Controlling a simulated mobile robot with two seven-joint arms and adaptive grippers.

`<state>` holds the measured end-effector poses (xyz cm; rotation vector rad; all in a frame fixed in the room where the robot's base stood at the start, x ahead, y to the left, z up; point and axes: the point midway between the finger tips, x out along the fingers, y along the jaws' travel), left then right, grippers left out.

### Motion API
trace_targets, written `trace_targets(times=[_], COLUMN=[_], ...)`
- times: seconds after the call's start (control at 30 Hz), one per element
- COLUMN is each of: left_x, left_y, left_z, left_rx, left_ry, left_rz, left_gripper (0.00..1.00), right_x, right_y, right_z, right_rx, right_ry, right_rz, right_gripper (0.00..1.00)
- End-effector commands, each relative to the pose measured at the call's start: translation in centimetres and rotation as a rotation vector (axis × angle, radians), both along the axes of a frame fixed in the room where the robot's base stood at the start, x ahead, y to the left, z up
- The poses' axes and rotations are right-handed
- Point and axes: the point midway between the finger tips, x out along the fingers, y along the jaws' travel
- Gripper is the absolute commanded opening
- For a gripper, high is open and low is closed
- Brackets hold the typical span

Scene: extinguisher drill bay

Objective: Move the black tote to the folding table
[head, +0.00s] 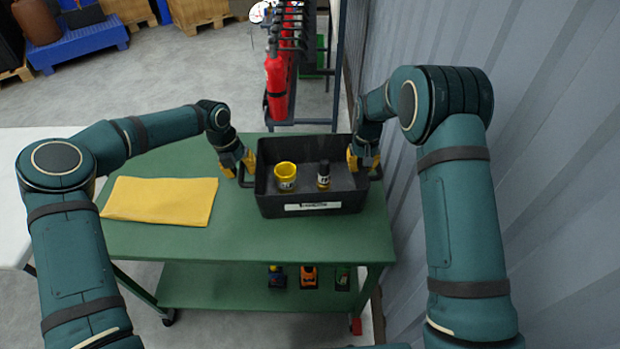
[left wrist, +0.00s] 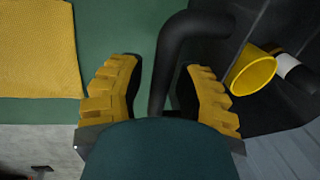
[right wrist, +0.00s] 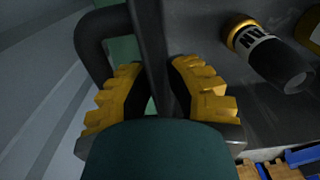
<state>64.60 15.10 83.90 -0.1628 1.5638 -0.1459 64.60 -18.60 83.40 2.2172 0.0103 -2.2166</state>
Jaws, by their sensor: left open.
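The black tote (head: 312,205) sits on a green wheeled cart (head: 250,238). A white tabletop at the left edge (head: 25,205) looks like the folding table.
A yellow folded cloth (head: 160,200) lies on the cart left of the tote. Small items stand on the lower shelf. A rack with red extinguishers (head: 277,85) stands behind the cart. A corrugated wall (head: 560,130) is close on the right. Pallets stand at the far left.

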Motion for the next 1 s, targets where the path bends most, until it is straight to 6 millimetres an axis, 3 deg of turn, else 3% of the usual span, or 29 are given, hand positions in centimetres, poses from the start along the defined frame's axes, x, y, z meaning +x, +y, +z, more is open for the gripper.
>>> trace_targets(times=[0.2, 0.23, 0.27, 0.3, 0.33, 1.0], left_x=[0.0, 0.0, 0.0, 0.0, 0.0, 0.03], left_y=[-0.01, -0.01, -0.01, -0.02, -0.02, 0.01], left_z=[-0.01, -0.01, 0.0, 0.0, 0.0, 0.66], left_rx=[0.0, 0.0, 0.0, 0.0, 0.0, 0.0], left_ry=[0.0, 0.0, 0.0, 0.0, 0.0, -0.001], left_rz=[0.0, 0.0, 0.0, 0.0, 0.0, 0.0], left_gripper=[0.34, 0.3, 0.2, 0.05, 0.0, 0.0], right_x=[-0.02, -0.02, -0.02, -0.02, -0.02, 0.03], right_y=[-0.11, -0.11, -0.11, -0.11, -0.11, -0.08], right_z=[-0.02, -0.01, -0.01, 0.0, 0.0, 0.64], right_rx=[-0.001, -0.001, -0.001, -0.001, -0.001, -0.001], right_ry=[0.001, 0.001, 0.001, 0.001, 0.001, -0.001], right_rz=[-0.001, -0.001, -0.001, -0.001, -0.001, 0.0], right_gripper=[0.13, 0.09, 0.0, 0.0, 0.0, 0.0])
